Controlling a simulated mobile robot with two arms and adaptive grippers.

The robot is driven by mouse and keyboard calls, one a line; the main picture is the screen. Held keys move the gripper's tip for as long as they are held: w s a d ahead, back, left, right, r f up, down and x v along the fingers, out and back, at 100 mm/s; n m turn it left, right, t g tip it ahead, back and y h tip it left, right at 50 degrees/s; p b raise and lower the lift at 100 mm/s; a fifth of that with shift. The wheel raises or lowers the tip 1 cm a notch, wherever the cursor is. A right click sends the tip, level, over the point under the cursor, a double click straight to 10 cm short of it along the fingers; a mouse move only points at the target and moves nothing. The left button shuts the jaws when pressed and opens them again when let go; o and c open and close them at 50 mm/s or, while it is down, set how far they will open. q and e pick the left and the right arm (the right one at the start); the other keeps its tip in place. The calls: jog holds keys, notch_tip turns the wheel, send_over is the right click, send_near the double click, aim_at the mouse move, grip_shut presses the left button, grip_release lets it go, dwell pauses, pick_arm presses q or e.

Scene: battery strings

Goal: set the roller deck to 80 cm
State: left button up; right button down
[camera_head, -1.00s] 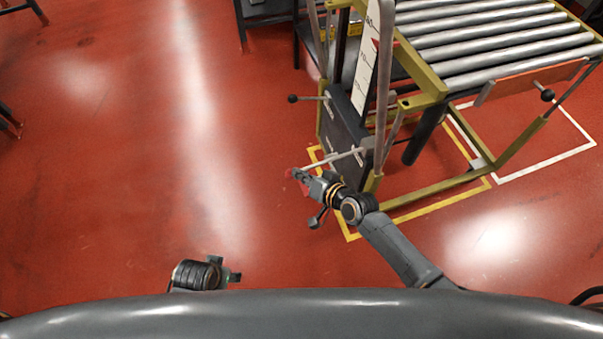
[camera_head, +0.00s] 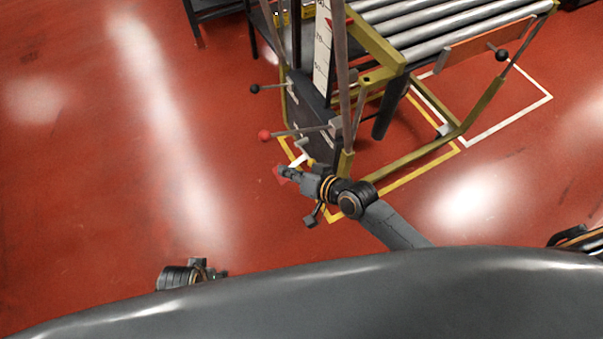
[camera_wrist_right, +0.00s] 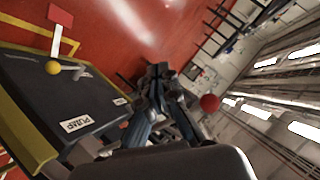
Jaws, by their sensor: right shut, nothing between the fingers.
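The roller deck (camera_head: 430,28) stands at upper right on a yellow frame. Its white scale (camera_head: 322,50) has a red pointer (camera_head: 329,24); the reading is too small to tell. A lever with a red knob (camera_head: 264,135) sticks out left from the dark pump box (camera_head: 305,110); the red knob shows in the right wrist view (camera_wrist_right: 210,103). My right gripper (camera_head: 284,172) is shut and empty, below the red knob and apart from it. It overlaps a red pedal (camera_head: 277,178) in the picture; contact cannot be told. My left gripper (camera_head: 209,271) is at lower left, its jaws unclear.
A black-knobbed lever (camera_head: 255,89) sits above the red one. Another black knob (camera_head: 502,55) is at the deck's right side. The right wrist view shows a yellow knob (camera_wrist_right: 53,68) and a PUMP label (camera_wrist_right: 75,125). Red floor (camera_head: 90,180) is clear at left.

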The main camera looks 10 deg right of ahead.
jog(key=v, duration=0.5)
jog(key=shift+s+d+r, duration=0.15)
jog(key=shift+d+r, duration=0.05)
jog(key=shift+d, duration=0.15)
dwell(0.3)
